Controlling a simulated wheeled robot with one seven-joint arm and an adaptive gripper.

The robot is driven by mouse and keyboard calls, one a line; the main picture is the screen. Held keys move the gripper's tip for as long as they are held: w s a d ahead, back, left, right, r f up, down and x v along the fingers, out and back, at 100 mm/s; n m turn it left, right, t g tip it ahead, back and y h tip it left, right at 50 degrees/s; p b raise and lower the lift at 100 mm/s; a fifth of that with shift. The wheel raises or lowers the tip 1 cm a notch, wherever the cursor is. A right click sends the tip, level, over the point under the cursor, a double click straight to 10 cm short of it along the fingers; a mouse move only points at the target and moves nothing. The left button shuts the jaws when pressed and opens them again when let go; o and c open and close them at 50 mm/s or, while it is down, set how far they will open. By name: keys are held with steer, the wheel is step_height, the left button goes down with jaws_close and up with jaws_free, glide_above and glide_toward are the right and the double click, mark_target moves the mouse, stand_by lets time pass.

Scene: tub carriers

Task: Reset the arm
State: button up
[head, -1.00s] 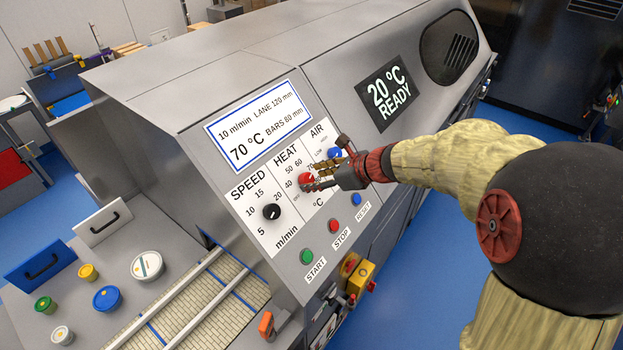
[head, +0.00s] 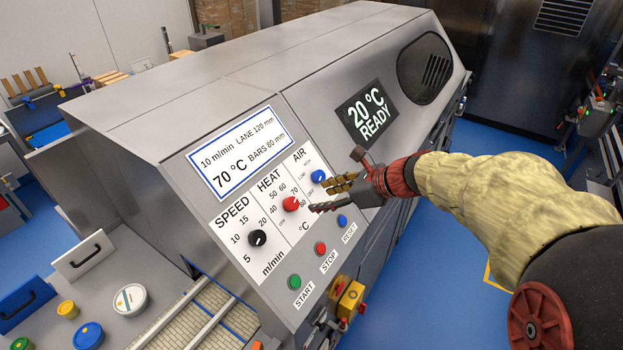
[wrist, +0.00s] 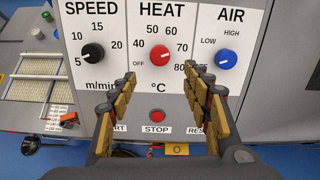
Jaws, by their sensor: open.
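My gripper (head: 328,193) is open and empty in front of the machine's control panel. In the wrist view its two fingers (wrist: 160,88) stand wide apart, with the red HEAT knob (wrist: 159,54) beyond and between them, apart from both. The HEAT knob also shows in the head view (head: 291,204); its white mark points right, toward 70–80. The black SPEED knob (head: 257,238) is to its left and the blue AIR knob (head: 318,177) to its right. The display (head: 367,112) reads 20 °C READY.
Below the knobs are a green START button (head: 295,282), a red STOP button (head: 320,248) and a blue RESET button (head: 342,220). A yellow box (head: 350,298) juts out below. Several tubs (head: 130,299) stand at lower left near the conveyor (head: 205,310).

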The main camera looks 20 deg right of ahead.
steer(key=s+a+f+n+g+h+b, duration=0.1)
steer(key=s+a+f+n+h+b, duration=0.1)
steer(key=s+f+n+b, duration=0.8)
steer(key=s+a+f+n+g+h+b, duration=0.1)
steer(key=s+a+f+n+h+b, duration=0.2)
steer(key=s+f+n+b, duration=0.7)
steer(key=s+n+h+b, duration=0.1)
steer(key=s+n+b, duration=0.1)
steer(key=n, duration=0.5)
steer(key=shift+s+a+n+g, duration=0.2)
steer(key=shift+s+n+g, duration=0.1)
steer(key=shift+s+n, duration=0.1)
steer(key=shift+r, duration=0.1)
